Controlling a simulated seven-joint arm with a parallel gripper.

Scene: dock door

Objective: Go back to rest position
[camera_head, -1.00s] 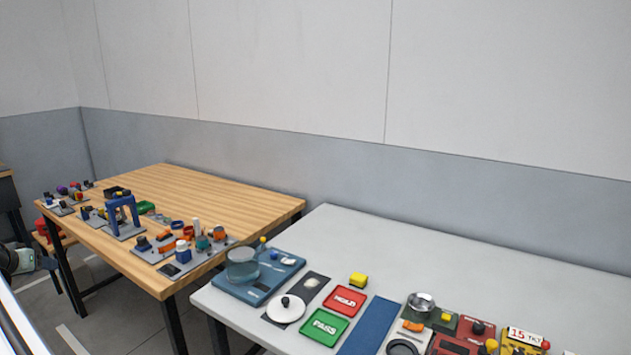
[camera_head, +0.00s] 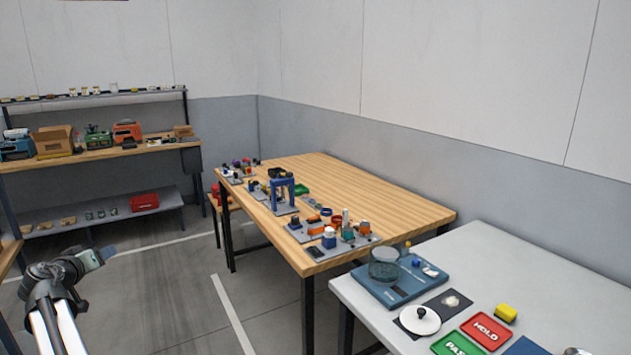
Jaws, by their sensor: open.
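My gripper (camera_head: 98,257) is at the lower left of the head view, at the end of my arm, over the floor. It is open, and I see nothing between its fingers. It is apart from both tables and from the shelf, touching nothing that I can see. The wooden table (camera_head: 385,187) stands to its right, with a clear strip of floor between them.
A grey table (camera_head: 480,250) at the lower right bears a glass bowl (camera_head: 384,265), a white lid (camera_head: 420,320), and a red HOLD tray (camera_head: 486,330). A shelf (camera_head: 100,151) with boxes stands behind my gripper. The floor (camera_head: 180,290) between is free.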

